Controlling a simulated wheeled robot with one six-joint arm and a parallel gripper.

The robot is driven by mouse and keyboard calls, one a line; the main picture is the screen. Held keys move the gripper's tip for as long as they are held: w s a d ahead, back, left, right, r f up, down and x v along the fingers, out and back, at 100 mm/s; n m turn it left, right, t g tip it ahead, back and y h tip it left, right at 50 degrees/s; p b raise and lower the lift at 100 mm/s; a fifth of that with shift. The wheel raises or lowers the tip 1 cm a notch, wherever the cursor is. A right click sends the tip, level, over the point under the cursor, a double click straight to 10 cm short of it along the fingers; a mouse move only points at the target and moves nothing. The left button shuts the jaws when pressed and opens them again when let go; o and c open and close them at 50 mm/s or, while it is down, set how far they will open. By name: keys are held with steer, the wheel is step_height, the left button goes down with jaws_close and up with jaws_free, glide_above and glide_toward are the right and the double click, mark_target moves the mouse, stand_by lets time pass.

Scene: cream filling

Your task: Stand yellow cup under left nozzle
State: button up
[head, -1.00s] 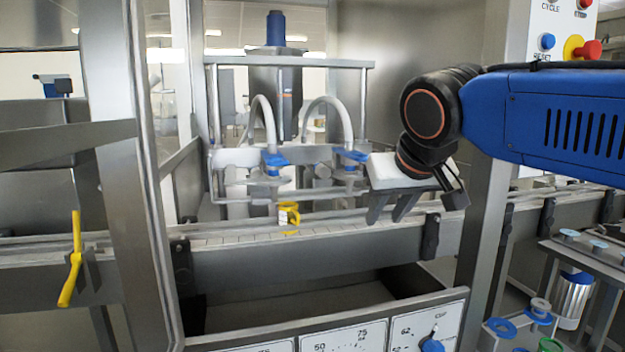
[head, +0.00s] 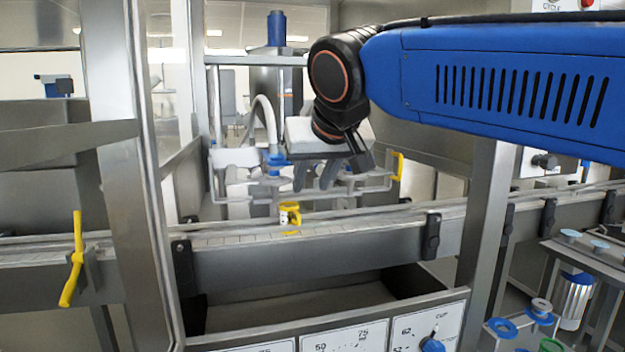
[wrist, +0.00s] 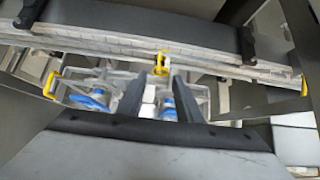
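A small yellow piece (head: 289,213) sits at the conveyor below the left nozzle. It is too small to tell whether it is the yellow cup or a bracket. A yellow piece also shows by the belt in the wrist view (wrist: 161,62). The left nozzle (head: 272,166) has a blue valve and a curved white hose. The right nozzle is mostly hidden behind my gripper (head: 315,178). My gripper is in front of the filling head, above the belt and right of the left nozzle. Its fingers are apart with nothing seen between them.
The conveyor (head: 330,240) runs across, with rails along it. Steel posts (head: 135,180) stand left and right of the filler. A yellow handle (head: 72,260) is at left and a yellow bracket (head: 398,167) at right. Blue and green rings (head: 502,327) lie at lower right.

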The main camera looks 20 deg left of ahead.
mark_target(298, 214)
steer(key=x, duration=1.7)
steer(key=shift+w+f, duration=0.1)
steer(key=shift+f, duration=0.1)
jaws_close()
